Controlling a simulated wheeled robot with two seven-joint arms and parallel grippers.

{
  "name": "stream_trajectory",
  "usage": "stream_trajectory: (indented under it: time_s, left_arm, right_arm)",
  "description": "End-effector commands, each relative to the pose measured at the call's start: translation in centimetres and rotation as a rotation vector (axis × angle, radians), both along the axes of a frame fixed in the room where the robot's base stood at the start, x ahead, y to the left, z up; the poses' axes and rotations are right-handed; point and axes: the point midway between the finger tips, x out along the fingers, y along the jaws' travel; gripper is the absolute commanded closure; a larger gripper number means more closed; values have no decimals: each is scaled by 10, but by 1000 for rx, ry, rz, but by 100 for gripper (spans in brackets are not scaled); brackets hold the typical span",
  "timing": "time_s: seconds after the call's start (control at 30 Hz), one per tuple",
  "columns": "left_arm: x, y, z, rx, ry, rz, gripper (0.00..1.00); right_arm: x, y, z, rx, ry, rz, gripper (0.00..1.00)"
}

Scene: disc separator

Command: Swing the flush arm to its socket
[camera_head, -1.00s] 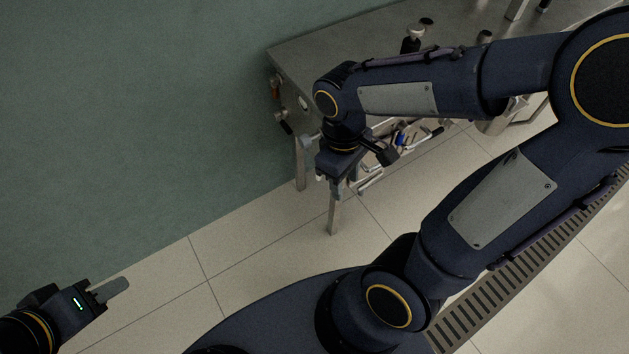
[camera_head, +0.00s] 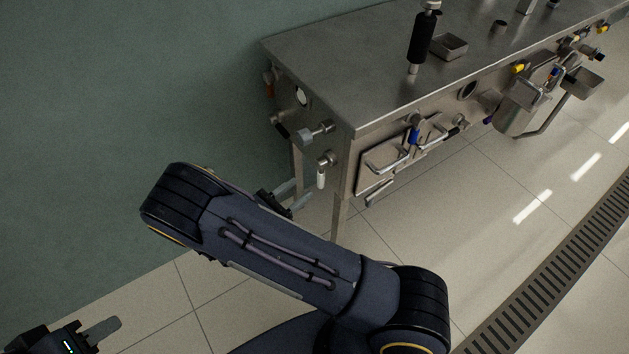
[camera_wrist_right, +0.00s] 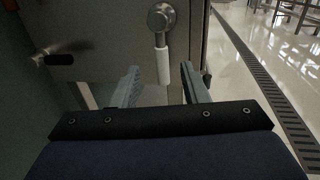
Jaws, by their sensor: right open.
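My right gripper (camera_head: 296,193) is open and empty at the left end of the steel machine. In the right wrist view its two fingers (camera_wrist_right: 160,80) point at a valve with a hanging white handle (camera_wrist_right: 163,66). The handle shows between the fingertips, beyond them, and looks untouched. It also shows in the head view (camera_head: 321,176), just right of the fingers. A steel knobbed fitting (camera_head: 315,132) juts out above it. I cannot tell which part is the flush arm or its socket. My left gripper (camera_head: 103,328) is at the lower left, away from the machine; its opening cannot be judged.
The steel cabinet (camera_head: 350,90) carries a black-handled upright lever (camera_head: 422,38) and a small tray (camera_head: 449,47) on top. Its front has several handles and a bucket (camera_head: 517,108). The green wall (camera_head: 120,90) is close on the left. Floor is clear around the drain grate (camera_head: 560,265).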

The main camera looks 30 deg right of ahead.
Motion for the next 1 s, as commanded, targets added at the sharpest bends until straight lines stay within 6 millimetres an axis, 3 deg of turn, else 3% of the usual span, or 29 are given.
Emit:
stream_trajectory:
  time_s: [0.2,0.4,0.77,1.0]
  left_arm:
    - [0,0,-4,0,0,0,64]
    - [0,0,-6,0,0,0,64]
    - [0,0,-6,0,0,0,64]
    - [0,0,-6,0,0,0,64]
  right_arm:
    - [9,-37,0,2,1,-7,59]
    - [15,-59,0,3,0,-6,59]
    - [17,-65,0,5,0,-5,59]
    - [17,-65,0,5,0,-5,91]
